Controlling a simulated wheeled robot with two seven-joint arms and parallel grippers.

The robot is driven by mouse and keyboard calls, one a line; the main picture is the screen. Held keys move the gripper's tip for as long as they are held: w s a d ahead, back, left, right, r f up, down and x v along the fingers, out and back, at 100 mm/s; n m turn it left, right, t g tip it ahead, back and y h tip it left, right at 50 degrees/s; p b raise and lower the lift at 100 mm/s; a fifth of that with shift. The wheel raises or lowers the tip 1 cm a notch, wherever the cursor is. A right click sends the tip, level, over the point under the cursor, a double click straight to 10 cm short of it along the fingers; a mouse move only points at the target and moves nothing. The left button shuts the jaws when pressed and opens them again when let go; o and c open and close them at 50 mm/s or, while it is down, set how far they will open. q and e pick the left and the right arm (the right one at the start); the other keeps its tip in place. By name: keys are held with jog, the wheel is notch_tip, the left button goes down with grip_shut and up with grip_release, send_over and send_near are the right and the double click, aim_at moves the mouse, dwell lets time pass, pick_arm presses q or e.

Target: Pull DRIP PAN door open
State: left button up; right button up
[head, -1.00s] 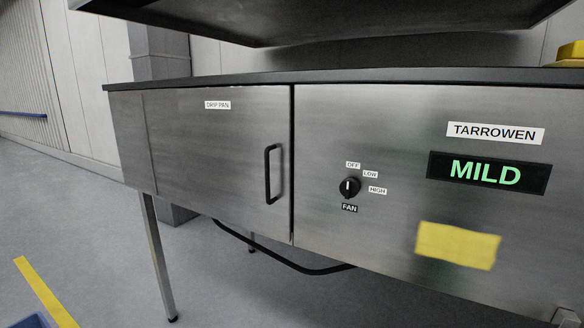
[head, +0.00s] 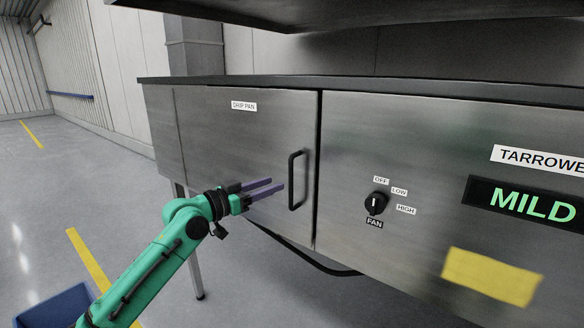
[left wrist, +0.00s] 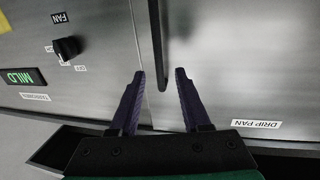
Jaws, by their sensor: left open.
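The DRIP PAN door (head: 230,135) is a brushed-steel panel on the left of the cabinet front, closed, with a white label (head: 243,106). Its black vertical bar handle (head: 293,182) is near the door's right edge. My left gripper (head: 276,186) is in front of the door, just left of the handle, with two purple fingers apart and nothing between them. In the left wrist view the handle (left wrist: 164,35) lies beyond the open fingertips (left wrist: 160,75), roughly in line with the gap. My right gripper is not in view.
A black FAN knob (head: 376,203), a green-lit MILD display (head: 525,203) and a yellow note (head: 491,277) are on the panel to the right. A dark worktop edge (head: 350,84) overhangs the door. A black hose (head: 320,266) hangs below. A blue bin (head: 55,306) stands lower left.

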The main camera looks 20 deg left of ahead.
pick_arm(q)
jog(key=p+x, duration=0.2)
jog(key=x, duration=0.5)
jog(key=shift+w+d, duration=0.2)
jog(key=shift+d, duration=0.05)
grip_shut()
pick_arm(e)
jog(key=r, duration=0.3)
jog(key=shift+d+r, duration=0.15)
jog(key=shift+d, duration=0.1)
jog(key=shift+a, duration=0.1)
